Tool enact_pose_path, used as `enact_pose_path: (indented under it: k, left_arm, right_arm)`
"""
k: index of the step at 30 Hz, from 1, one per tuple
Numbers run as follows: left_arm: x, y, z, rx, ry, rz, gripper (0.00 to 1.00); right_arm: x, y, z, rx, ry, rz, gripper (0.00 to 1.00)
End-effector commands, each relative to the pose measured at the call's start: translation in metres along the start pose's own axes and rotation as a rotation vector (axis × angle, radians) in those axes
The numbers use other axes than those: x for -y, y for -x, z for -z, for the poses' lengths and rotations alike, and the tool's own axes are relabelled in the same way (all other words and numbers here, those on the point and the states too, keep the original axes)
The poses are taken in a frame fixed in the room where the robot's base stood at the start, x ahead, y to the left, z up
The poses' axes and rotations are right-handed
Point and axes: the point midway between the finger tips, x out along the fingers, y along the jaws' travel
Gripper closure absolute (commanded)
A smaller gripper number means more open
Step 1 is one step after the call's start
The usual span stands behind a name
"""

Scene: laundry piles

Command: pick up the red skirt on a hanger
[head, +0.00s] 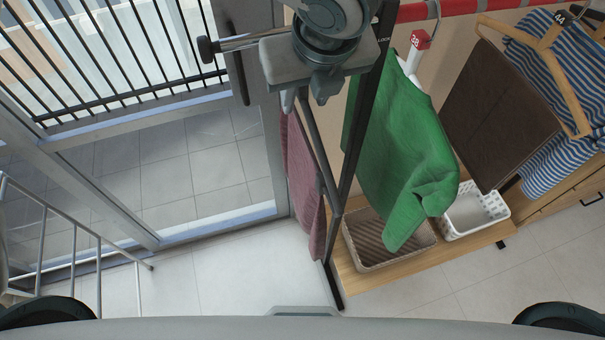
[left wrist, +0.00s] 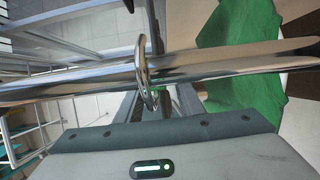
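A dusty-red cloth (head: 300,185), which may be the red skirt, hangs beside the dark rack post in the head view. Its top and hanger are hidden behind my arm. My left gripper (head: 307,98) is above it, by the end of a metal rail (head: 245,42). In the left wrist view the rail (left wrist: 70,82) crosses close in front of the gripper body, and a metal hook (left wrist: 144,72) loops over it. The fingertips are not clear enough to show whether they are open or shut. My right gripper is not in view.
A green garment (head: 405,150), a brown cloth (head: 497,115) and a blue striped shirt (head: 545,165) hang to the right. A woven basket (head: 385,262) and a white basket (head: 475,232) stand on a wooden shelf (head: 375,288). A white wire rack (head: 75,222) is at left; floor between is clear.

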Motion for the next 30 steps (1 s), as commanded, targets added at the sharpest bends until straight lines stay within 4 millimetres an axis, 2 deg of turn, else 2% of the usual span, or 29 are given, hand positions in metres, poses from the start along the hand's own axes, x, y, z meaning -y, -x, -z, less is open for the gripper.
enact_pose_path:
  k: [15,16,20,30]
  left_arm:
    - [-0.0001,-0.0039,0.0002,0.0,0.0,0.0,0.66]
    - [-0.0001,-0.0039,0.0002,0.0,0.0,0.0,0.68]
    - [-0.0001,-0.0038,0.0002,0.0,0.0,0.0,0.99]
    - [0.0,-0.0036,0.0001,0.0,0.0,0.0,1.0]
  right_arm:
    - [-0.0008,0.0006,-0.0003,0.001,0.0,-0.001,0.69]
    - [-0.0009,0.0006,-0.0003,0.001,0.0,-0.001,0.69]
    - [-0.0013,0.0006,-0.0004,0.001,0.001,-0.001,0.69]
    - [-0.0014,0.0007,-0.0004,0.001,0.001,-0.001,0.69]
